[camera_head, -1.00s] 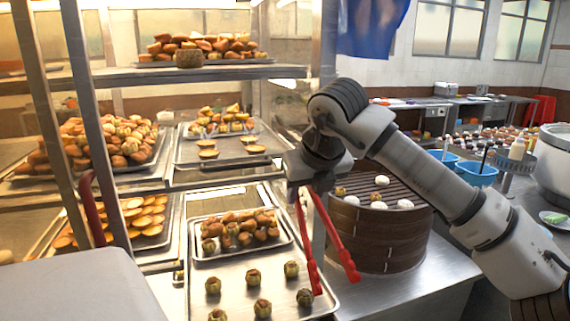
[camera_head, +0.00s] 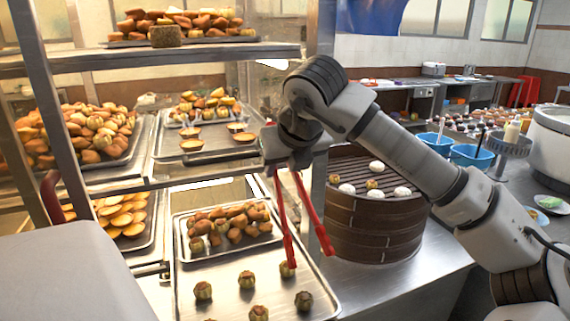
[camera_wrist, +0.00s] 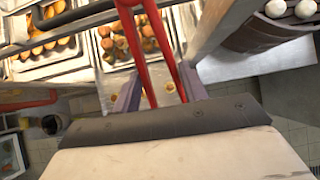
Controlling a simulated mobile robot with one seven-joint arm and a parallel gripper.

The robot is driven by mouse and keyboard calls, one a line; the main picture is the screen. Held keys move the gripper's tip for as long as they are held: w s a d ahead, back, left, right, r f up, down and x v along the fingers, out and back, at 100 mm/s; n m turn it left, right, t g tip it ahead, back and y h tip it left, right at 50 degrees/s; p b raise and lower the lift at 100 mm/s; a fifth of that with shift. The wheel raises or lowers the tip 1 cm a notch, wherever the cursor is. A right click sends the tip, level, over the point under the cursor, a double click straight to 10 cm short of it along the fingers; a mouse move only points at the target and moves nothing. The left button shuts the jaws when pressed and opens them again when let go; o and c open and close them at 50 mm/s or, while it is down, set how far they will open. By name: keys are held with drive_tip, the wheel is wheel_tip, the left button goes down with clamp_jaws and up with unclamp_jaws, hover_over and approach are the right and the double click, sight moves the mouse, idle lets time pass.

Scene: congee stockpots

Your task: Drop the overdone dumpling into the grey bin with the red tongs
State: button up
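My gripper (camera_head: 284,164) is shut on the red tongs (camera_head: 281,222), which hang down with their tips apart and empty. In the wrist view the tongs (camera_wrist: 137,50) run between my two fingers (camera_wrist: 160,92). The tips look to be above the right part of the baking tray, in front of the steamer (camera_head: 372,232). On the steamer's slatted top lie several white buns (camera_head: 376,166) and smaller browned pieces (camera_head: 372,184). I cannot tell which piece is the overdone dumpling. I cannot make out the grey bin for certain in either view.
A metal rack (camera_head: 165,58) with trays of baked goods stands at the left. A lower tray (camera_head: 230,288) holds several browned-topped pieces (camera_head: 247,280) and a smaller filled tray (camera_head: 184,246). Blue tubs (camera_head: 476,156) and a large pot (camera_head: 556,150) stand right.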

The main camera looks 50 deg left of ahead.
drive_tip(key=shift+w+a+f+g+b, duration=0.1)
drive_tip(key=shift+a+f+g+b, duration=0.1)
drive_tip(key=shift+f+b, duration=0.3)
drive_tip(key=shift+a+f+g+b, duration=0.1)
drive_tip(key=shift+a+f+b, duration=0.05)
drive_tip(key=shift+f+b, duration=0.25)
drive_tip(key=shift+f, duration=0.15)
wheel_tip(320, 180, down, 10)
drive_tip(key=b, duration=0.7)
